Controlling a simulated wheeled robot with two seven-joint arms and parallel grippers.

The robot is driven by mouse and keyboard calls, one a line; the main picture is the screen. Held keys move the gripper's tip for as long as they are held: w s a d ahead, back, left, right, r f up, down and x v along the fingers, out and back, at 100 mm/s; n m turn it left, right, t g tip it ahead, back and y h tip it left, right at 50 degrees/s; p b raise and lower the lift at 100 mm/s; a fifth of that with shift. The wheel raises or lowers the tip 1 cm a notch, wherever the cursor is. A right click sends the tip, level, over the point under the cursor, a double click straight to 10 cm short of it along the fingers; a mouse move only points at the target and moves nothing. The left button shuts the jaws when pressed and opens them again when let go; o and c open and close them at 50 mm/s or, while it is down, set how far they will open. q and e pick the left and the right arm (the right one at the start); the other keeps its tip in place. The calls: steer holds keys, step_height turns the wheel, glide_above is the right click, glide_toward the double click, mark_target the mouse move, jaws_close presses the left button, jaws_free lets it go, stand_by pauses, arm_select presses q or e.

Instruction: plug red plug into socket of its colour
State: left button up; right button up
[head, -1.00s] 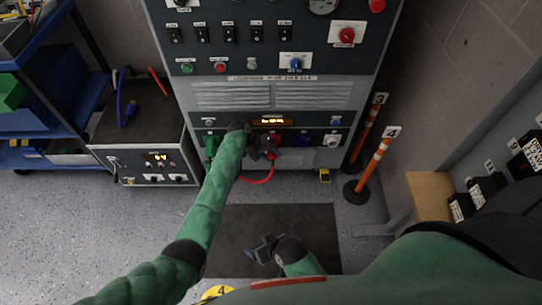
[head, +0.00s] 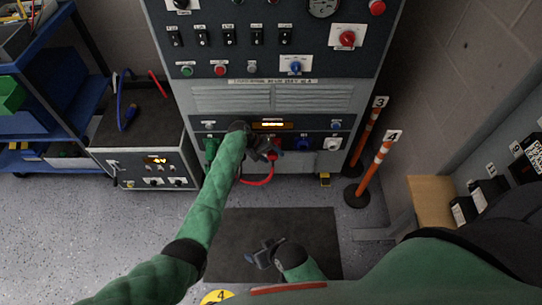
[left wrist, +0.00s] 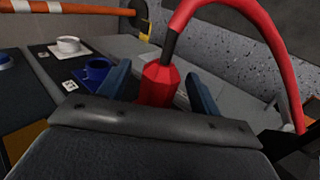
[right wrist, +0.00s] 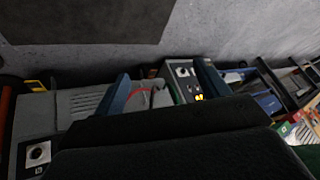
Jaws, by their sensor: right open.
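The red plug (left wrist: 158,84) stands between the two blue fingers of my left gripper (head: 268,152). In the left wrist view a narrow gap shows on each side of it, so the fingers are open around it. A red cable (left wrist: 283,60) loops from its back. In the head view the plug (head: 275,143) is at the cabinet's lower socket row, between the green socket (head: 211,147) and the blue socket (head: 302,144). The red socket's face is hidden behind plug and gripper. My right gripper (head: 264,255) is open and empty above the dark floor mat.
A white socket (head: 332,144) is right of the blue one. Orange posts (head: 376,165) stand right of the cabinet (head: 270,97). A smaller unit (head: 150,160) and a blue shelf cart (head: 60,100) stand left. The dark mat (head: 225,240) is clear.

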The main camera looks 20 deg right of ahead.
arm_select(q)
steer(key=shift+o, duration=1.2)
arm_select(e)
steer(key=shift+f, duration=0.1)
arm_select(q)
steer(key=shift+p+v, duration=0.95)
steer(key=shift+v, duration=0.2)
steer(key=shift+p+v, duration=1.1)
steer(key=shift+v, duration=0.15)
steer(key=shift+p+v, duration=1)
steer(key=shift+v, duration=0.1)
arm_select(e)
steer(key=s+d+r+g, duration=0.1)
steer(key=d+r, duration=0.1)
steer(key=r, duration=0.6)
steer(key=s+d+r+g+h, duration=0.1)
steer(key=d+r, duration=0.1)
steer(key=r, duration=0.7)
steer(key=shift+s, duration=0.15)
